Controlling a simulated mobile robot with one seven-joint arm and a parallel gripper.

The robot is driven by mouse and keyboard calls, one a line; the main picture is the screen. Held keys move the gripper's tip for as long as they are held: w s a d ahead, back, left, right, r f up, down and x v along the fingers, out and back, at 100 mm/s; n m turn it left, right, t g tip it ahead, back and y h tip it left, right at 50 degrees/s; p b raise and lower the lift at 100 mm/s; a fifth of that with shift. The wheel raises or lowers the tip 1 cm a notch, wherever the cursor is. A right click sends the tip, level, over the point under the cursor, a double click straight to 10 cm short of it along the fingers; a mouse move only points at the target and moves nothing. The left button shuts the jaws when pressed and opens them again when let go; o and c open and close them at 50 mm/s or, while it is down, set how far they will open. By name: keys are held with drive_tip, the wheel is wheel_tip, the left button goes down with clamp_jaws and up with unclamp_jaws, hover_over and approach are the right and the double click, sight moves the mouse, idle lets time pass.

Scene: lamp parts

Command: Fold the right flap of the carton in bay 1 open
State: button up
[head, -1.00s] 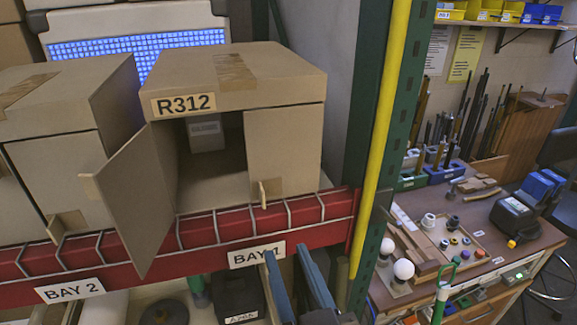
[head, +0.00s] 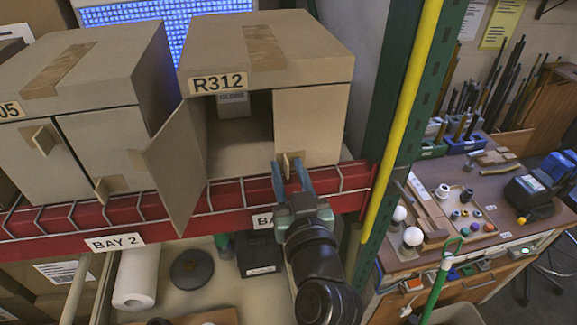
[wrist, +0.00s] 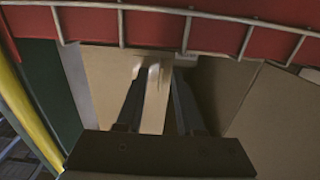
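The carton marked R312 (head: 265,48) stands on the red shelf above the bay 1 label (head: 262,220). Its left flap (head: 177,170) is swung open toward me. Its right flap (head: 312,122) is closed across the right half of the front, with a small tab (head: 288,160) low near its inner edge. My gripper (head: 290,172) is at this tab, its two fingers apart on either side of it. In the wrist view the pale tab (wrist: 153,100) lies between the fingers, with narrow gaps beside it. A small labelled box (head: 233,103) shows inside the carton.
A closed carton (head: 95,70) stands on the left above the bay 2 label (head: 114,242). A green post with a yellow strip (head: 405,110) rises right of the R312 carton. A wire rail (head: 235,195) runs along the shelf front. A workbench (head: 470,220) is at the right.

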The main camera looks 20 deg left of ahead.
drive_tip(key=shift+c, duration=0.3)
clamp_jaws()
idle(1.2)
